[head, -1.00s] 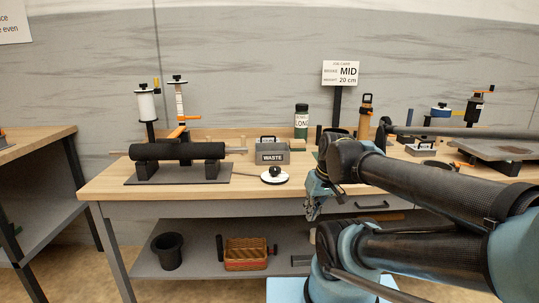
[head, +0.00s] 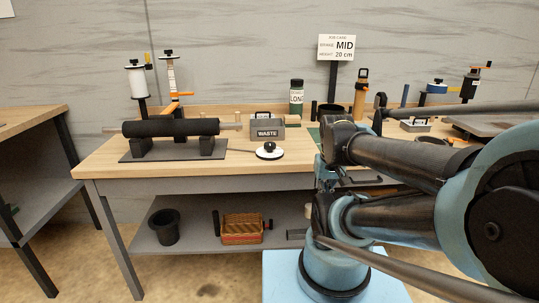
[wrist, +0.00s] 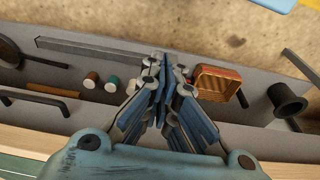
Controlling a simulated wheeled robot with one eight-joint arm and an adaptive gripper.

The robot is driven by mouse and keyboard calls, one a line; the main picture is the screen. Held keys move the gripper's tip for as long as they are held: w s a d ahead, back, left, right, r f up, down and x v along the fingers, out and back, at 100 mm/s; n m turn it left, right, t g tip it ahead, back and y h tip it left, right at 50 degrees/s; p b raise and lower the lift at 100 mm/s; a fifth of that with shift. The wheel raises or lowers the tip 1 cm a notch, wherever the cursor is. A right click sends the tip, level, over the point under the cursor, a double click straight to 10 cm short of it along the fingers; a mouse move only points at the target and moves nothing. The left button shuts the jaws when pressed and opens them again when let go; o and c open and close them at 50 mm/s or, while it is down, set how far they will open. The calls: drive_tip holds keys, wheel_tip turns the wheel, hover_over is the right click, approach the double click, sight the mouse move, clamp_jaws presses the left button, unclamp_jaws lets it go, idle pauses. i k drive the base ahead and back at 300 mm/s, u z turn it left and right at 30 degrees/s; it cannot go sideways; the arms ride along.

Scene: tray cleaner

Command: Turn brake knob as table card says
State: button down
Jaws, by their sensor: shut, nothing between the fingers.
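The job card (head: 337,47) stands on a black post at the back of the wooden table; it reads brake MID, height 20 cm. A black knob (head: 269,147) sits on a white disc at the table's front edge. Other black knobs top the white spool post (head: 138,80) and the thinner post with orange clips (head: 172,75) at the back left. I cannot tell which knob is the brake. My gripper (wrist: 163,65) is shut and empty, pointing down over the lower shelf in the wrist view. In the head view my arm mostly hides it, right of the white disc.
A black roller (head: 172,127) lies on a stand at the table's left. A grey WASTE box (head: 267,128) and a LONG bottle (head: 297,97) stand behind the disc. The shelf below holds a wicker basket (head: 242,228) and a black bin (head: 164,227).

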sight(270, 147)
drive_tip(key=u, duration=1)
drive_tip(key=k, duration=1.4)
drive_tip(key=z, duration=0.35)
drive_tip(key=i, duration=1)
drive_tip(key=u, duration=0.05)
